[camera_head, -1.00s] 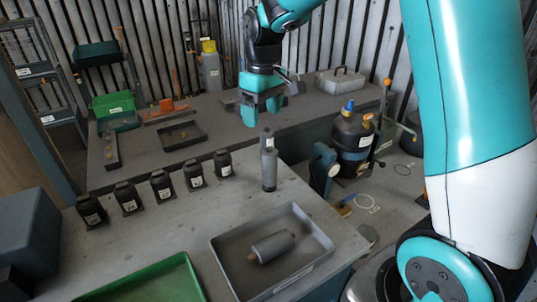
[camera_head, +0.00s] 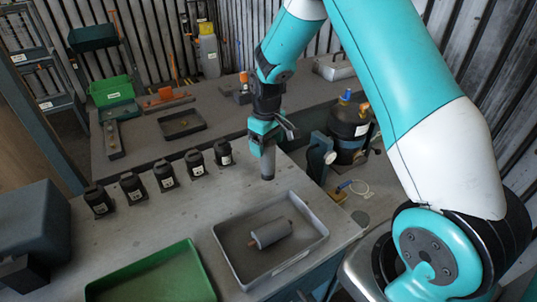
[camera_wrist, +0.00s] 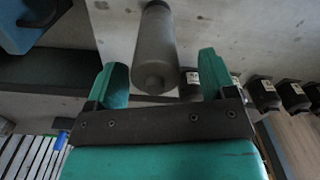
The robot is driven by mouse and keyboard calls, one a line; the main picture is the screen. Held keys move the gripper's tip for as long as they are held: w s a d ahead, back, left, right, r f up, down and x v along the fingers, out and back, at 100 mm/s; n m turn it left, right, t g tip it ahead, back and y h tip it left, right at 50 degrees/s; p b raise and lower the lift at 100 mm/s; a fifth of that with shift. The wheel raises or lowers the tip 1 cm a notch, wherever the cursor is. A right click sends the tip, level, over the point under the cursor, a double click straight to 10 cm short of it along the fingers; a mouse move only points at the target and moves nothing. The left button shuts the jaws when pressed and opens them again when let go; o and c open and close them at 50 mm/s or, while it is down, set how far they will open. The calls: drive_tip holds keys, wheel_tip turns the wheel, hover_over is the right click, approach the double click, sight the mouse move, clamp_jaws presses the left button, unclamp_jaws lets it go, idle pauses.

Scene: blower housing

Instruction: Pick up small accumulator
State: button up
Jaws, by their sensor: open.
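An upright grey cylinder (camera_head: 268,165), which looks like the small accumulator, stands on the near workbench behind the grey tray. My gripper (camera_head: 264,140) is over its upper part in the head view, hiding its top. In the wrist view the cylinder (camera_wrist: 155,45) shows between and just beyond the two green fingers of my gripper (camera_wrist: 164,75). The fingers are apart, with visible gaps on both sides of the cylinder. A second grey cylinder (camera_head: 271,233), with small end stubs, lies on its side in the grey tray (camera_head: 240,266).
Several black bottle-like parts (camera_head: 164,176) stand in a row left of the cylinder. A green tray (camera_head: 150,278) is at the front. A blue-grey device (camera_head: 318,160) and a dark tank (camera_head: 348,132) stand to the right.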

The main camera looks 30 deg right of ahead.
sight(268, 159)
drive_tip(key=shift+d+f+p, duration=0.2)
drive_tip(key=shift+f+p, duration=0.35)
drive_tip(key=shift+f, duration=1.35)
drive_tip(key=shift+w, duration=0.1)
drive_tip(key=c, duration=1.2)
drive_tip(key=shift+r, duration=0.1)
drive_tip(key=shift+c, duration=0.2)
